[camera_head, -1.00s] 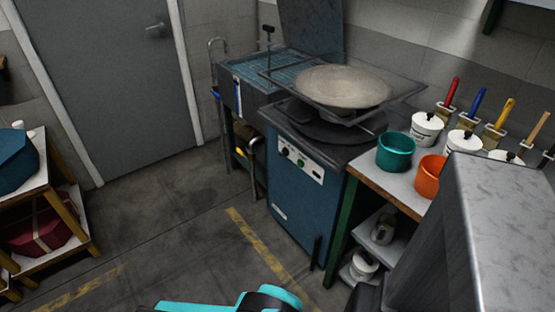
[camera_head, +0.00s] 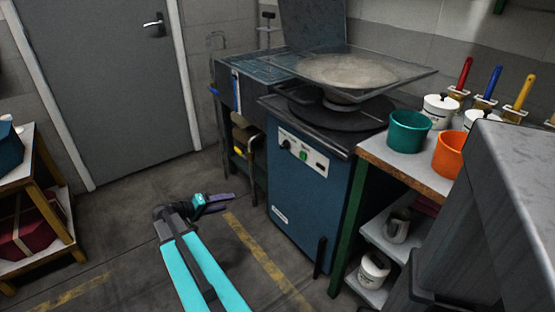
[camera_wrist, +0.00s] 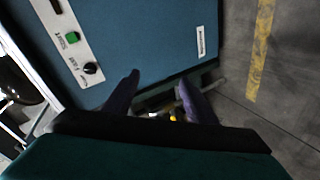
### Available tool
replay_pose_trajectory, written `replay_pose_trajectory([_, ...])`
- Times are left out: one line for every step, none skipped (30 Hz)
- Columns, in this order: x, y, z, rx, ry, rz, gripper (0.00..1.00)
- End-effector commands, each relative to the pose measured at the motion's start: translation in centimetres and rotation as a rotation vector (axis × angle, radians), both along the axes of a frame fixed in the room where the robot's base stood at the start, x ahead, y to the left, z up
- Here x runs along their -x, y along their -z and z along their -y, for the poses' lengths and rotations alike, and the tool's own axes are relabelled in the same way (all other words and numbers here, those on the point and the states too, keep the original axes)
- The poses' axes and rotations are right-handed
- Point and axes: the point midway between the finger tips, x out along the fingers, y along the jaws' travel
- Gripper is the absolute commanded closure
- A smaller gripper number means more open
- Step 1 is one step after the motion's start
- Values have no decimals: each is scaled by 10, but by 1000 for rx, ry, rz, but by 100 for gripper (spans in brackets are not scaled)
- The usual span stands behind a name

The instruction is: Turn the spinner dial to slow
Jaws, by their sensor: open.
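The spinner is a blue cabinet (camera_head: 305,205) with a round dark platter on top. Its pale control panel (camera_head: 313,160) on the front carries a black dial (camera_head: 285,144) at the left and a green button (camera_head: 304,155). In the wrist view the dial (camera_wrist: 91,68) and green button (camera_wrist: 72,37) are at the upper left; the dial's setting is too small to read. My gripper (camera_head: 228,200) is open and empty, left of the cabinet and lower than the dial in the head view. Its purple fingers (camera_wrist: 158,95) are apart, with the dial left of them in the wrist view.
A wooden-topped bench (camera_head: 430,177) at the right holds a teal pot (camera_head: 409,131) and an orange pot (camera_head: 449,154). A shelf (camera_head: 35,190) stands left. The floor between is clear.

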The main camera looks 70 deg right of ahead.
Motion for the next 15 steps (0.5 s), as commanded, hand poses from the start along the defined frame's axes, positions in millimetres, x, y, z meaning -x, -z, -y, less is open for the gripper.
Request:
replay_pose_trajectory([6, -10, 28, 74, 31, 14, 48])
replay_pose_trajectory([11, -22, 42, 118, 47, 21, 48])
replay_pose_trajectory([17, -37, 59, 174, 66, 28, 48])
replay_pose_trajectory([22, -48, 70, 214, 80, 32, 48])
replay_pose_trajectory([27, -59, 81, 253, 92, 37, 48])
replay_pose_trajectory([33, -72, 93, 300, 107, 40, 48])
replay_pose_trajectory([38, -82, 102, 333, 118, 43, 48])
replay_pose_trajectory([42, -90, 108, 361, 126, 45, 48])
replay_pose_trajectory([47, -101, 116, 397, 136, 47, 48])
replay_pose_trajectory([51, -108, 121, 419, 143, 47, 48])
replay_pose_trajectory([53, -114, 125, 437, 147, 49, 48])
replay_pose_trajectory([57, -120, 129, 457, 152, 50, 48])
replay_pose_trajectory([59, -123, 131, 468, 155, 50, 48])
replay_pose_trajectory([60, -126, 133, 477, 157, 49, 48])
replay_pose_trajectory([61, -129, 134, 484, 159, 49, 48])
